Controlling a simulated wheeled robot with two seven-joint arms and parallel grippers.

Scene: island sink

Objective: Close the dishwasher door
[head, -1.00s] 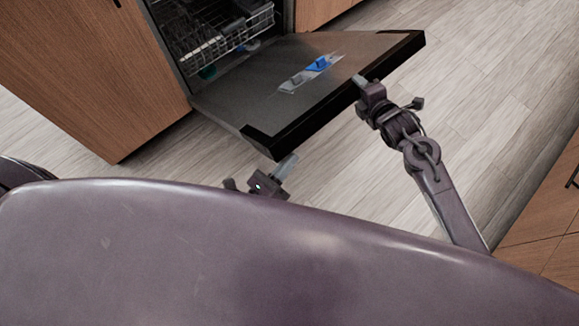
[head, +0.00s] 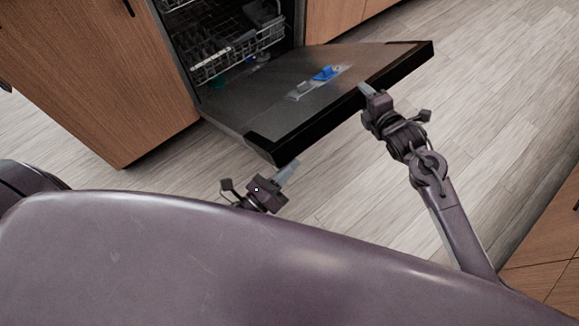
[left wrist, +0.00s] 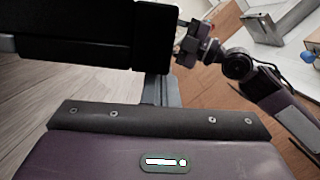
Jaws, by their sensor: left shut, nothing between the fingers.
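The dishwasher door (head: 300,92) hangs open, folded down and out from the dishwasher, its inner face up and its black outer edge toward me. In the left wrist view the door's dark edge (left wrist: 80,45) fills the upper left. My left gripper (head: 289,170) is shut and empty, just below the door's near corner; its tip (left wrist: 155,90) shows close to the door, contact unclear. My right gripper (head: 364,89) is at the middle of the door's outer edge, seemingly against it. Its jaw opening cannot be made out.
The dishwasher's racks (head: 228,50) hold dishes inside the opening. A blue and grey dispenser (head: 325,73) sits on the door's inner face. Wooden cabinets (head: 100,80) flank the dishwasher, and another stands at the lower right. The wood floor (head: 500,130) right of the door is clear.

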